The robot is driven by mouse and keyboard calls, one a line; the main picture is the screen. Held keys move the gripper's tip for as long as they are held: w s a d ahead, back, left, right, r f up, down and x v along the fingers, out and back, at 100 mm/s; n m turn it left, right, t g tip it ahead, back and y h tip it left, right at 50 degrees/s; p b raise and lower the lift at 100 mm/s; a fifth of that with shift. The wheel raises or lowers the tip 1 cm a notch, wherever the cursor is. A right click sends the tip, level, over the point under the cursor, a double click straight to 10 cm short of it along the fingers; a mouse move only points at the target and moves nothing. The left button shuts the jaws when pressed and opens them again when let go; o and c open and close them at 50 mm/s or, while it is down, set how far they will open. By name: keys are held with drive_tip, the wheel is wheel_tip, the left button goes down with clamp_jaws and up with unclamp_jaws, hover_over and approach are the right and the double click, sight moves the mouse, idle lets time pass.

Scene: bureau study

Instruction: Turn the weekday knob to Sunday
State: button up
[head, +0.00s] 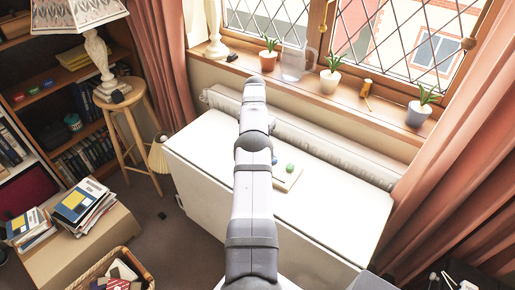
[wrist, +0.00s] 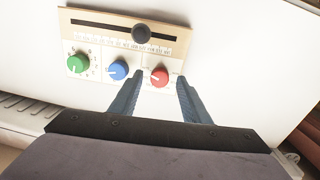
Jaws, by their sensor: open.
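A cream panel (wrist: 70,22) with a green knob (wrist: 78,63), a blue knob (wrist: 117,70) and a red knob (wrist: 159,77) lies on the white table. Each knob has a pale pointer mark and small print around it, too small to read, so I cannot tell which is the weekday knob. My gripper (wrist: 158,82) is open, its fingertips on either side of the red knob; I cannot tell whether they touch it. The left finger is close to the blue knob. In the head view the panel (head: 286,181) is partly hidden by my arm, and my gripper is hidden.
A dark slot with a black round slider knob (wrist: 141,33) runs along the panel's far side in the wrist view. The white table (head: 335,215) is otherwise clear. A radiator (head: 330,148) and a windowsill with potted plants (head: 331,81) stand behind it.

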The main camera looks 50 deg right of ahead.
drive_tip(key=shift+w+r+p, duration=0.1)
drive_tip(key=shift+r+p, duration=0.85)
drive_tip(key=shift+r, duration=2.25)
drive_tip(key=shift+a, duration=0.1)
